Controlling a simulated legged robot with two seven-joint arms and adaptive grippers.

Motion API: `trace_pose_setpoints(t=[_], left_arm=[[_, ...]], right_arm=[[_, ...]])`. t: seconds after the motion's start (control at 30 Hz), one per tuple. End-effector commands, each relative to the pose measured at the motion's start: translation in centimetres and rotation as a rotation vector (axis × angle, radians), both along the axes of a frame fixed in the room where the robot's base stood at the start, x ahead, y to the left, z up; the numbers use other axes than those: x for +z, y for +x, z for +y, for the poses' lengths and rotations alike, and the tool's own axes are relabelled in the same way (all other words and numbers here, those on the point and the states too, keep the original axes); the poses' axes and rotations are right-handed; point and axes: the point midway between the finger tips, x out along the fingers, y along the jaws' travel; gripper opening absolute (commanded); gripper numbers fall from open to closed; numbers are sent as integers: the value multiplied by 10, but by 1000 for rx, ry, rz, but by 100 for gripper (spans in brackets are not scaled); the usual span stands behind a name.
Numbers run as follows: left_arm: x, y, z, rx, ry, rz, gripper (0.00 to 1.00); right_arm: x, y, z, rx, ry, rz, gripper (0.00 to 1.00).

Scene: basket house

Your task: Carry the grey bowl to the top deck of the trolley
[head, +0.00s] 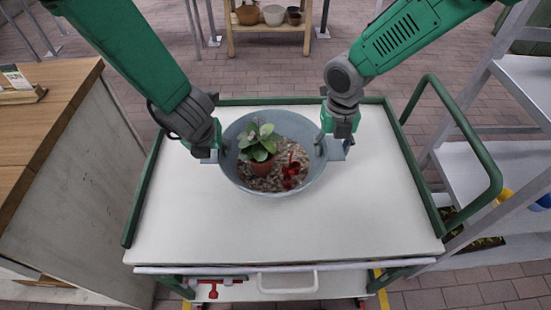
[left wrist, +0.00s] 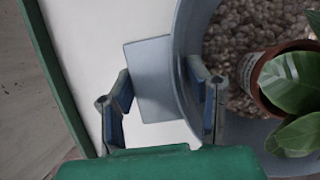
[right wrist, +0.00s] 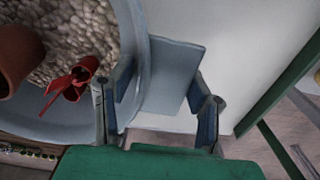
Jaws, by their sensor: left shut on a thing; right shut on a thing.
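The grey bowl (head: 262,189) is over the far middle of the trolley's white top deck (head: 285,232); I cannot tell whether it touches the deck. It is upright and holds pebbles, a potted plant (head: 259,150) and a small red object (head: 291,172). My left gripper (head: 217,154) is shut on the bowl's left side, with one finger inside the wall and one outside by the flat grey tab (left wrist: 150,75). My right gripper (head: 333,146) is shut on the right side in the same way, by the other tab (right wrist: 172,75).
The deck has a raised green edge (head: 146,190) and a tall green handle rail (head: 463,125) on the right. A wood-topped counter (head: 45,110) stands close at left, grey shelving (head: 490,165) at right. A bench with pots (head: 270,27) is beyond. The deck's front is clear.

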Motion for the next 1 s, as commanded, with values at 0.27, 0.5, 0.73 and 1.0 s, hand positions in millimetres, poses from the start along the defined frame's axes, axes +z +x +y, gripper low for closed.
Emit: trace_pose_setpoints(t=[0.27, 0.5, 0.73, 1.0], left_arm=[[4, 1, 3, -1, 8, -1, 0], [3, 1, 3, -1, 8, -1, 0], [0, 1, 3, -1, 8, -1, 0], [-12, 1, 3, -1, 8, -1, 0]], right_arm=[[4, 2, -4, -2, -7, 1, 0], [4, 2, -4, -2, -7, 0, 0], [0, 2, -4, -2, -7, 0, 0], [-12, 2, -4, -2, -7, 0, 0]])
